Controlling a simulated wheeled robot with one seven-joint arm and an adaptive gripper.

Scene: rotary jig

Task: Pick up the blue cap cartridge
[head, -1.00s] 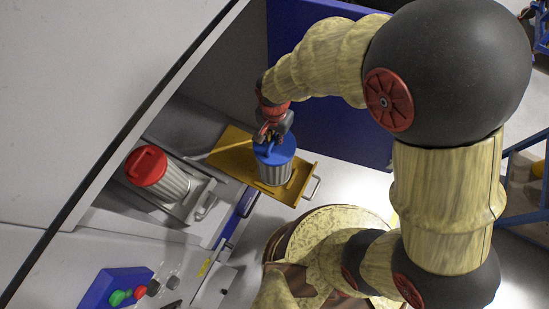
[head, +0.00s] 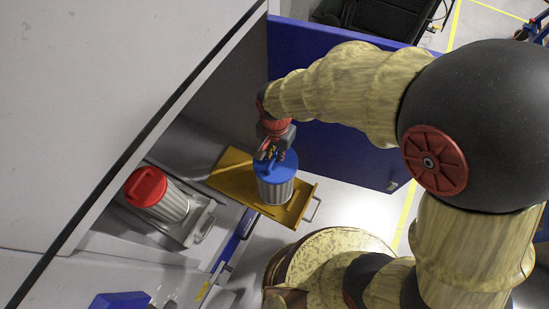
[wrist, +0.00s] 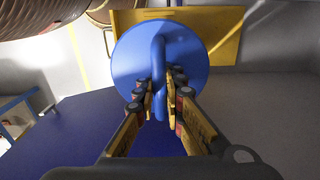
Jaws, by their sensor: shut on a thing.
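The blue cap cartridge (head: 275,185) has a grey ribbed body and a round blue cap with a looped handle. It stands upright over the yellow tray (head: 233,170) in the head view. My gripper (head: 274,153) is above the cap, shut on the handle. In the wrist view the fingers of my gripper (wrist: 158,95) sit on both sides of the handle of the blue cap cartridge (wrist: 190,55). The cap hides the body there. I cannot tell whether the cartridge bottom touches the tray.
A red cap cartridge (head: 148,186) sits on a grey tray (head: 196,228) to the left. A blue panel (head: 345,160) stands behind and right of my gripper. A large pale cabinet wall (head: 100,80) fills the left side. A blue box (head: 120,300) is at bottom left.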

